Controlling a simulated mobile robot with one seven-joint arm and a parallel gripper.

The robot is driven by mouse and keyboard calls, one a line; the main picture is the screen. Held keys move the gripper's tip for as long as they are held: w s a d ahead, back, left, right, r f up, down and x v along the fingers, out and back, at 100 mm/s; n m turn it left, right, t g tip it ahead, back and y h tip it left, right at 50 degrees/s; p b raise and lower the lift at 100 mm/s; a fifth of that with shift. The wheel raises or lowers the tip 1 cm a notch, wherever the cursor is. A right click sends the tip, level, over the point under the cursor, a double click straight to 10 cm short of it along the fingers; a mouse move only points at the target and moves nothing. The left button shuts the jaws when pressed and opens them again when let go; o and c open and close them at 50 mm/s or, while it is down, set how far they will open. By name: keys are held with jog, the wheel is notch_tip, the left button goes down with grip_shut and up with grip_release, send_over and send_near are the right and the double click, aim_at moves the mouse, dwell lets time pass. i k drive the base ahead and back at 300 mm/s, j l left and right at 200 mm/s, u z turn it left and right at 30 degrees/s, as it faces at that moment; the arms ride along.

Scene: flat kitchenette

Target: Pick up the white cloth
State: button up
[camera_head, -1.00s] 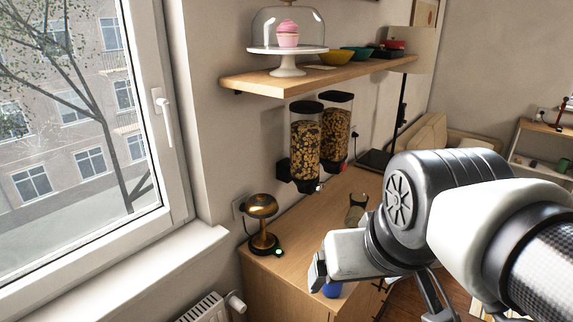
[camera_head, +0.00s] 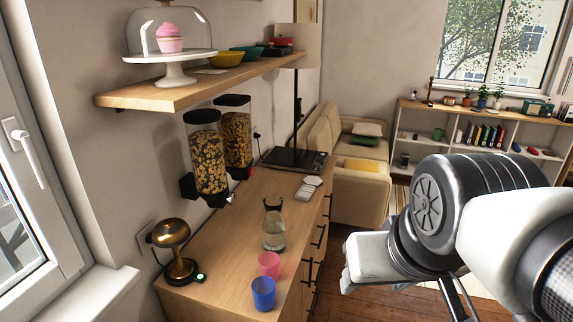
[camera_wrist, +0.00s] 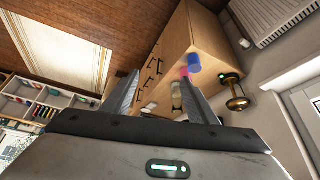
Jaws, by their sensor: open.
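I cannot make out a clear white cloth. A small flat whitish thing (camera_head: 210,71) lies on the wall shelf beside the yellow bowl. Small pale items (camera_head: 306,190) lie on the wooden cabinet near the lamp base. Both are too small to identify. My gripper (camera_wrist: 160,76) is open and empty, with its two fingers apart in the wrist view. It is in the air to the right of the cabinet, away from both pale things. In the head view my arm fills the lower right and the fingers are not clearly seen.
The wooden cabinet (camera_head: 222,245) holds a pink cup (camera_head: 268,264), a blue cup (camera_head: 263,293), a glass carafe (camera_head: 273,230) and a brass lamp (camera_head: 175,250). Cereal dispensers (camera_head: 206,160) hang above it. The wall shelf (camera_head: 190,93) carries a cake dome and bowls. Open floor (camera_head: 375,297) lies to the right.

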aim_at(303, 195)
jog(key=i+l+z, duration=0.6)
jog(key=l, duration=0.15)
jog(key=i+l+z, duration=0.15)
jog(key=i, duration=0.25)
jog(key=i+l+z, duration=0.15)
jog(key=i+l, duration=0.15)
jog(key=i+l+z, duration=0.1)
jog(key=i, duration=0.35)
jog(key=i+u, duration=0.3)
jog(key=u, duration=0.15)
jog(key=i+u, duration=0.35)
jog(key=u, duration=0.15)
jog(key=i+l+u, duration=0.15)
jog(key=i+u, duration=0.15)
jog(key=u, duration=0.15)
jog(key=i+j+u, duration=0.1)
jog(key=u, duration=0.35)
jog(key=i+u, duration=0.25)
jog(key=u, duration=0.2)
jog(key=i+u, duration=0.2)
jog(key=u, duration=0.25)
